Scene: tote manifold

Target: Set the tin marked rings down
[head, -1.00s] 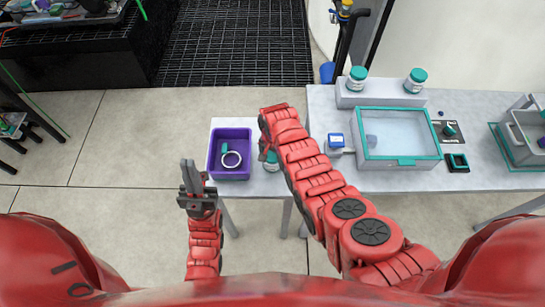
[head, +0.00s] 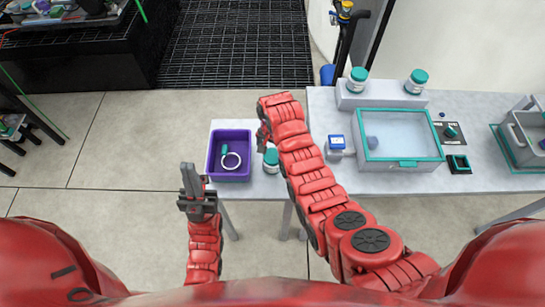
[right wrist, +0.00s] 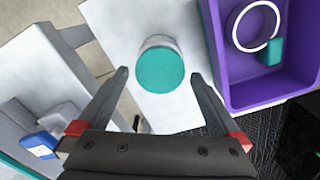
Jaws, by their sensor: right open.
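A white tin with a teal lid (head: 271,161) stands upright on the small table, just right of the purple tote. It also shows in the right wrist view (right wrist: 160,68); no marking on it can be read. My right gripper (right wrist: 160,76) is open, with its fingers apart from the tin and nothing between them. In the head view the right gripper (head: 263,136) is mostly hidden by its own arm, just beyond the tin. My left gripper (head: 190,178) is empty left of the tote, its fingers close together.
The purple tote (head: 211,172) holds a white ring (head: 232,161) and a teal piece (head: 224,149). On the bench at right are a clear teal-rimmed box (head: 402,163), a blue-and-white device (head: 337,144), and two more teal-lidded tins (head: 357,80) (head: 416,82) on a riser.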

